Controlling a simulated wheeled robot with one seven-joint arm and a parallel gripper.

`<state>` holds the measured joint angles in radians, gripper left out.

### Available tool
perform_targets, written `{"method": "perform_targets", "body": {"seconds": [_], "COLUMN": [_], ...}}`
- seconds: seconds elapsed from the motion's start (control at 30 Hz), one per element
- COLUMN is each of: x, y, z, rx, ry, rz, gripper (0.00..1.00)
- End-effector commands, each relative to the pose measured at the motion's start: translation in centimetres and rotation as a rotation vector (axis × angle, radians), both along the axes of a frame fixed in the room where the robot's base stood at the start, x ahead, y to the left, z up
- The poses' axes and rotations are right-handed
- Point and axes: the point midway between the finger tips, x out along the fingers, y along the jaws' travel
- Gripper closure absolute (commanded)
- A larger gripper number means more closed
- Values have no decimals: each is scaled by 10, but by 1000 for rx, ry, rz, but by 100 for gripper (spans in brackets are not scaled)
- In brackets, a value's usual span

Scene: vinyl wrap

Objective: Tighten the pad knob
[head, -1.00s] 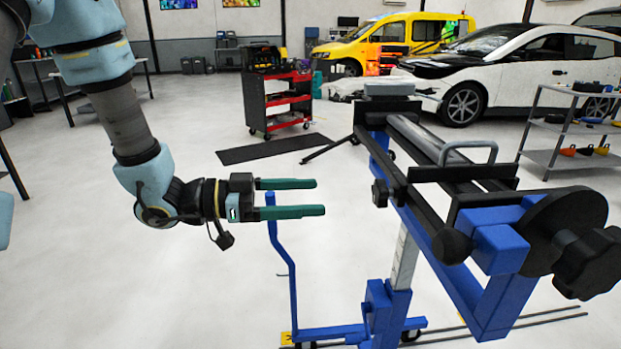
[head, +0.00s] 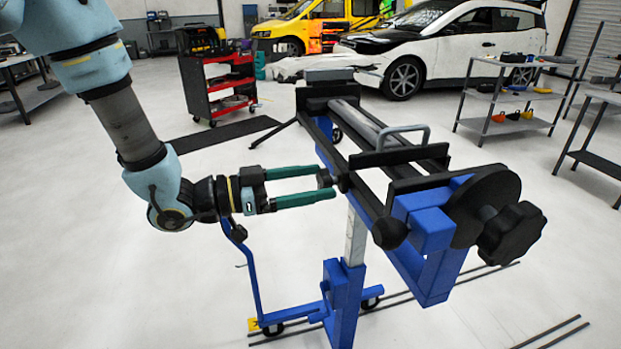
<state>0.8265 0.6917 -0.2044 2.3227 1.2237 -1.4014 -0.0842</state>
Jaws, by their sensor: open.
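The blue and black stand with a long bed (head: 425,245) fills the middle right of the head view. A small black knob (head: 341,182) sticks out of the left side of its black rail; I take it as the pad knob. My gripper (head: 328,182) comes from the left with its two green fingers open. The fingertips reach the small knob, one above and one below it in the picture. The fingers partly hide the knob, and I cannot tell whether they touch it.
A large black star knob (head: 511,234) and a round black knob (head: 390,232) sit at the stand's near end. A grey handle (head: 405,130) rises above the bed. A red tool cart (head: 217,85) stands behind. The floor (head: 120,270) at left is clear.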

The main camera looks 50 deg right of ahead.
Motion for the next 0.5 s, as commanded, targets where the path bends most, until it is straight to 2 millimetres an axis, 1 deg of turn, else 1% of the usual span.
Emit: {"method": "perform_targets", "body": {"seconds": [0.17, 0.2, 0.5], "x": [0, 0, 0], "y": [0, 0, 0], "z": [0, 0, 0], "rx": [0, 0, 0], "ry": [0, 0, 0], "rz": [0, 0, 0], "gripper": [11, 13, 47]}}
